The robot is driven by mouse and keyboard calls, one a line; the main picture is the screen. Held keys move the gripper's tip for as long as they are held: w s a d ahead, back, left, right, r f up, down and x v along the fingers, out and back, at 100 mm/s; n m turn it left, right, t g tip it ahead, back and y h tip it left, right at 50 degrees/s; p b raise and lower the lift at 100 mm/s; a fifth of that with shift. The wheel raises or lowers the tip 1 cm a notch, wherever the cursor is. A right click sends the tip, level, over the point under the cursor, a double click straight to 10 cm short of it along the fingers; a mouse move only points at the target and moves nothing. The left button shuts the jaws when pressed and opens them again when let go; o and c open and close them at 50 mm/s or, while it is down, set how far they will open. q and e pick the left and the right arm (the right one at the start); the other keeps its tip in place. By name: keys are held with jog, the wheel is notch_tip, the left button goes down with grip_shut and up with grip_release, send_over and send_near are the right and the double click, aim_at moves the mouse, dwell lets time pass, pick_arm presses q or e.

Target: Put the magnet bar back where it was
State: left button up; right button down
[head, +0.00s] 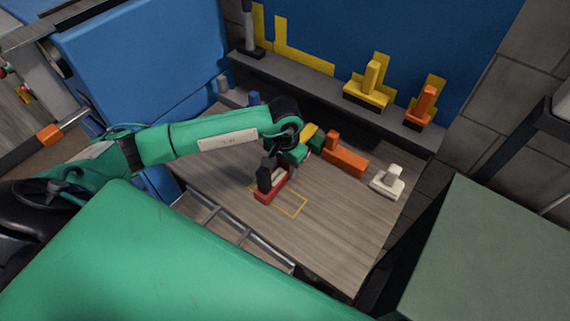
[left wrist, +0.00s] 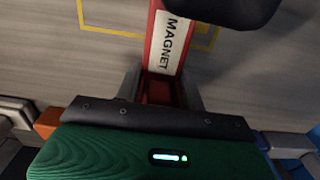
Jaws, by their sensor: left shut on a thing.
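The red magnet bar (head: 266,197) is at the left side of a yellow outline (head: 298,212) marked on the wooden tabletop. My left gripper (head: 267,179) is shut on it from above. In the left wrist view, the bar (left wrist: 155,34) shows a white MAGNET label, and its near end is between the two fingers (left wrist: 160,90). Yellow outline lines (left wrist: 108,32) show on both sides of the bar there. I cannot tell whether the bar touches the table or hangs just above it. My right gripper is not in view.
An orange block (head: 345,161) and a white block (head: 387,182) stand on the table's right side. A dark shelf (head: 300,83) behind holds a yellow piece (head: 369,88) and an orange piece (head: 424,103). A metal rail (head: 222,217) runs along the front-left edge. The front-right tabletop is clear.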

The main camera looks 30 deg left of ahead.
pick_arm(q)
jog(key=shift+f, duration=0.15)
jog(key=o, duration=1.2)
